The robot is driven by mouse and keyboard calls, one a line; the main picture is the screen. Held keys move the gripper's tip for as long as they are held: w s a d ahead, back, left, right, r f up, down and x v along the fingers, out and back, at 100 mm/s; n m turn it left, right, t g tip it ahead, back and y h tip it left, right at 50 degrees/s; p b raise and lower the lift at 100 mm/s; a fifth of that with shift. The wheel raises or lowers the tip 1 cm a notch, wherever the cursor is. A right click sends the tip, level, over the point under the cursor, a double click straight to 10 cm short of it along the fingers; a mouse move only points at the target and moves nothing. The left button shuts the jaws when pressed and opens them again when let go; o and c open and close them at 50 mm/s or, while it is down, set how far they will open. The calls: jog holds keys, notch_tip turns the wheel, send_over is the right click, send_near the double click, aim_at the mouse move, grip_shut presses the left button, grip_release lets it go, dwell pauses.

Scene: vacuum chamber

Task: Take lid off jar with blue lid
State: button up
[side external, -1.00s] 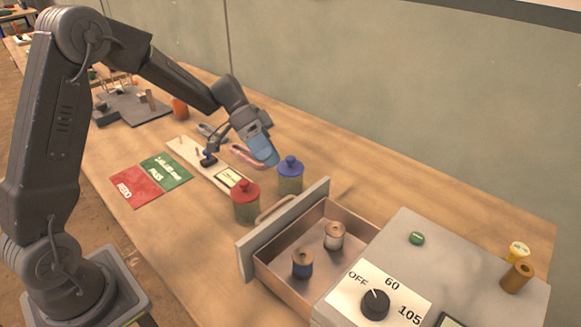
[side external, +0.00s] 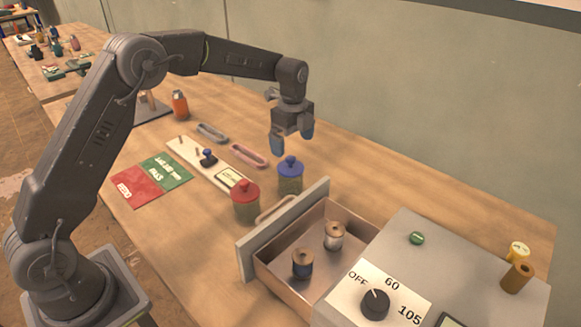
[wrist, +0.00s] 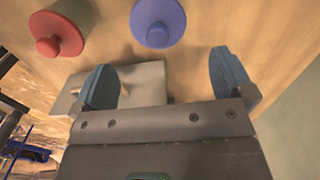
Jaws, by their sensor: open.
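The jar with the blue lid (side external: 290,180) stands upright on the table, its blue lid (side external: 290,164) on top with a round knob. In the wrist view the blue lid (wrist: 157,22) shows at the top, ahead of and between the finger lines. My gripper (side external: 292,143) points down above the blue lid, apart from it. Its blue fingers are spread and nothing is between them; it also shows in the wrist view (wrist: 166,82). The jar with the red lid (side external: 245,203) stands to the left and nearer; its red lid (wrist: 58,30) is at the wrist view's upper left.
An open drawer (side external: 275,278) holding two spools sits close to the jars, with a grey box (side external: 450,265) with a dial to its right. A pale board (side external: 195,160), a pink loop (side external: 249,155) and red and green cards (side external: 138,187) lie left of the jars.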

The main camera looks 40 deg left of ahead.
aim_at(290, 157)
jog(key=f, duration=0.7)
jog(key=shift+s+a+f, duration=0.1)
jog(key=shift+a, duration=0.15)
jog(key=c, duration=0.8)
jog(key=shift+c, duration=0.2)
